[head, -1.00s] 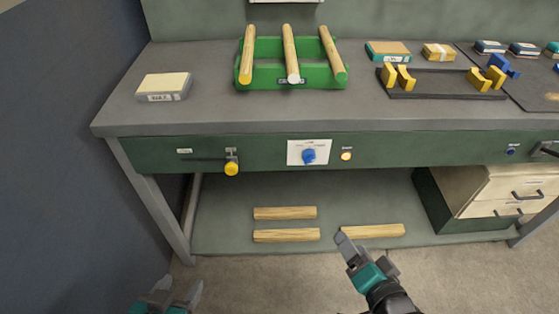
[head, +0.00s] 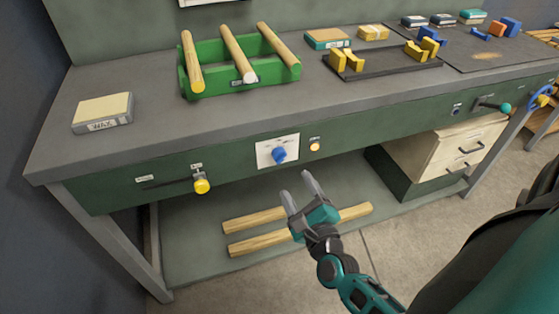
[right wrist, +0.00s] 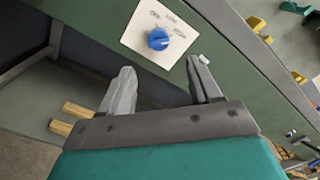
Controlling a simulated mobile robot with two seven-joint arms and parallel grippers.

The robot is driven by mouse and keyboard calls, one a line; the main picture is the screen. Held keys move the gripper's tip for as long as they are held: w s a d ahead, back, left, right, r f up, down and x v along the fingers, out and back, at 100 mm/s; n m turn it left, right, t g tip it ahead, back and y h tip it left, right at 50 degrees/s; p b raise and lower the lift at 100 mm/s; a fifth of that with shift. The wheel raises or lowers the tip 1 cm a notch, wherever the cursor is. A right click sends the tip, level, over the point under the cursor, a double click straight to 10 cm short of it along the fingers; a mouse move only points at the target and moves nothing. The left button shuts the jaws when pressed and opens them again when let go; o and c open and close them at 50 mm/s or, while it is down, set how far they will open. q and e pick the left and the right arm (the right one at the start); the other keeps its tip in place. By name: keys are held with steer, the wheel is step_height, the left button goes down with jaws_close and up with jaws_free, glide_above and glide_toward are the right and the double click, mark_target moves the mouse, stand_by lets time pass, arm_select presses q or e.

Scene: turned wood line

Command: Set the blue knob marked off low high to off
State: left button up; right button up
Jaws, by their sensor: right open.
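The blue knob (head: 279,155) sits on a white plate (head: 265,153) on the bench's green front panel. In the right wrist view the knob (right wrist: 158,39) shows a pale pointer line on its face, and the plate (right wrist: 138,35) bears small marks above and to the right of the knob. Which mark the pointer faces I cannot tell surely. My right gripper (head: 302,190) is open and empty, below and in front of the knob, apart from it. In the right wrist view its fingers (right wrist: 162,88) lie either side below the knob. My left gripper is out of view.
A round orange-lit button (head: 315,147) is right of the plate. A yellow-knobbed slider (head: 202,186) is to its left. A green rack (head: 195,80) with wooden rods stands on the bench (head: 150,110). Turned rods (head: 254,220) lie on the lower shelf.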

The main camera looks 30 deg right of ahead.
mark_target(280, 156)
steer(key=x, duration=0.9)
steer(key=shift+w, duration=0.45)
steer(key=shift+c, duration=0.5)
steer(key=c, duration=0.9)
steer(key=shift+c, duration=0.2)
